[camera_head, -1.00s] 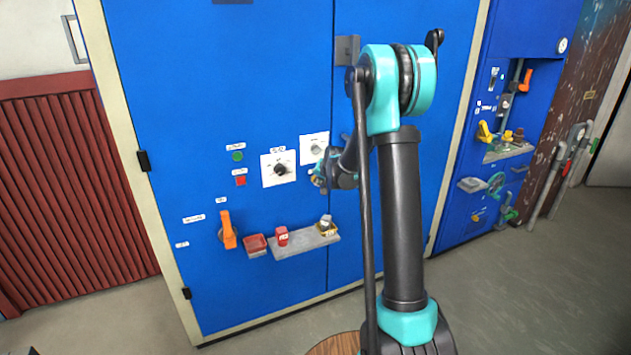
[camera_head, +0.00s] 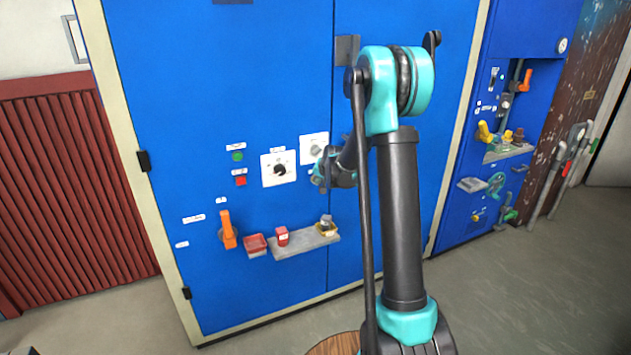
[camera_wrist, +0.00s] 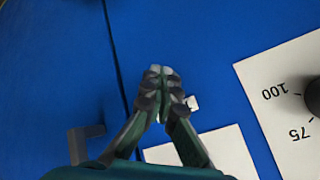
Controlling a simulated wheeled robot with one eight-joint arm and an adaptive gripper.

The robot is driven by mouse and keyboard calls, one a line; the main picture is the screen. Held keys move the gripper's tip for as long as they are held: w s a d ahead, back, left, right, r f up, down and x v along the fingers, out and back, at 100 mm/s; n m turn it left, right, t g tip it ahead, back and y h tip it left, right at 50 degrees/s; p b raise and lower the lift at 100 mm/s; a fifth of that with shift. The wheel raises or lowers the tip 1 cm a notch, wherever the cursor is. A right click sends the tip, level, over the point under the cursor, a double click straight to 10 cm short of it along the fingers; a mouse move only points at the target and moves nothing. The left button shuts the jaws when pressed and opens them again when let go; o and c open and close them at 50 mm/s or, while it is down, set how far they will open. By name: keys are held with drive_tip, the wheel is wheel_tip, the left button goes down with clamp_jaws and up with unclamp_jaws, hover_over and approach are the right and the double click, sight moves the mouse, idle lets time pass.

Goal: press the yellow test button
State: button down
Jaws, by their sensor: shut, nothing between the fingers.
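I cannot make out a yellow test button in either view; the area right at my gripper's tips is covered by the fingers. My gripper (camera_head: 321,182) is in front of the blue cabinet, just below the right white dial plate (camera_head: 314,147). In the wrist view its fingers (camera_wrist: 160,72) are together and empty, over the blue panel (camera_wrist: 215,45) near the dark door seam. A small white label (camera_wrist: 192,102) shows just right of the fingers. Whether the tips touch the panel cannot be told.
The left dial (camera_head: 279,170) sits beside a green button (camera_head: 237,156) and a red button (camera_head: 240,181). An orange handle (camera_head: 228,230) and a grey shelf (camera_head: 303,241) with small containers are below. A grey latch (camera_head: 347,49) sticks out above.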

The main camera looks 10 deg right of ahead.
idle(0.3)
drive_tip(key=shift+s+d, duration=0.3)
drive_tip(key=shift+s, duration=0.5)
drive_tip(key=shift+s, duration=0.1)
drive_tip(key=s, duration=0.1)
drive_tip(key=s+d, duration=0.1)
drive_tip(key=s, duration=0.2)
drive_tip(key=shift+s+d, duration=0.3)
idle(0.4)
drive_tip(key=s+d+f+n+g+h, duration=0.1)
drive_tip(key=s+n+g, duration=0.1)
drive_tip(key=s, duration=1.7)
drive_tip(key=s+d+f+n+g, duration=0.2)
drive_tip(key=s+n, duration=0.1)
drive_tip(key=s, duration=1.7)
drive_tip(key=shift+s+d+f+h, duration=0.2)
drive_tip(key=shift+s+d+h, duration=0.1)
drive_tip(key=shift+h, duration=0.1)
